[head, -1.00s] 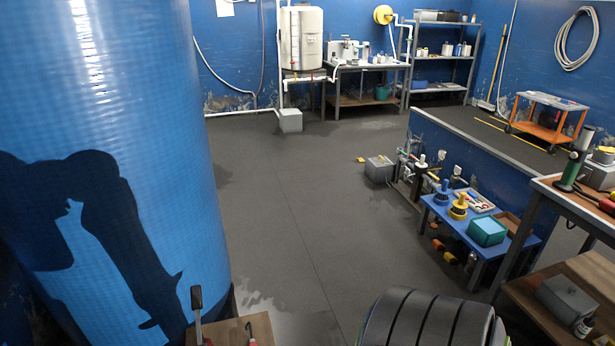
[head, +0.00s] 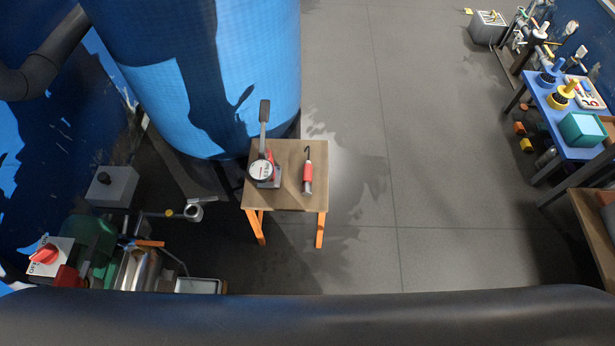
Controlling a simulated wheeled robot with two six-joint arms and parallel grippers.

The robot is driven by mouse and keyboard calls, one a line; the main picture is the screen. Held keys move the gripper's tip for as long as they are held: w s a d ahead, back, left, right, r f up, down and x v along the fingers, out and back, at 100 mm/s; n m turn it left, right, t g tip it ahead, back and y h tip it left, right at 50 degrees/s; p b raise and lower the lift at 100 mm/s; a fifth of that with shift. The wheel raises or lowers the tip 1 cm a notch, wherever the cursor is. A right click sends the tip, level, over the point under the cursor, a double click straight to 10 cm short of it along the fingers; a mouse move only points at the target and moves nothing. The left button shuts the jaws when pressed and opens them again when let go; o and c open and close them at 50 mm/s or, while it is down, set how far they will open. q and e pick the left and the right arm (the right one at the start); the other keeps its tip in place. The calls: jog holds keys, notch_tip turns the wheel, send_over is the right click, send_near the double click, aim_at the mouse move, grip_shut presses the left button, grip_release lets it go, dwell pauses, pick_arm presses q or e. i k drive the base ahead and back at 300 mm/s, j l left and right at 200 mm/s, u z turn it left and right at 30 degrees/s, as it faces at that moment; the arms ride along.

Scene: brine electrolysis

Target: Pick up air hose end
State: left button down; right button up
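I cannot pick out an air hose end for certain in the head view. On a small wooden stool (head: 290,199) lies a red and silver cylindrical piece with a black hooked tip (head: 308,172). To its left on the stool stands a red device with a round white dial and an upright grey handle (head: 262,170). Neither of my grippers is in view.
A large blue tank (head: 190,75) stands behind the stool. Left of the stool are a grey box (head: 112,187) and a panel with a red knob (head: 45,256). A blue bench (head: 548,103) stands at right. The floor between is clear.

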aim_at(306, 179)
jog(key=u, duration=1.2)
jog(key=z, duration=1.2)
jog(key=i+l, duration=0.4)
jog(key=l, duration=0.15)
jog(key=i+l+u, duration=0.15)
jog(key=l+u, duration=0.15)
jog(key=i+l+u, duration=0.15)
jog(key=l+u, duration=0.45)
jog(key=i+l, duration=0.05)
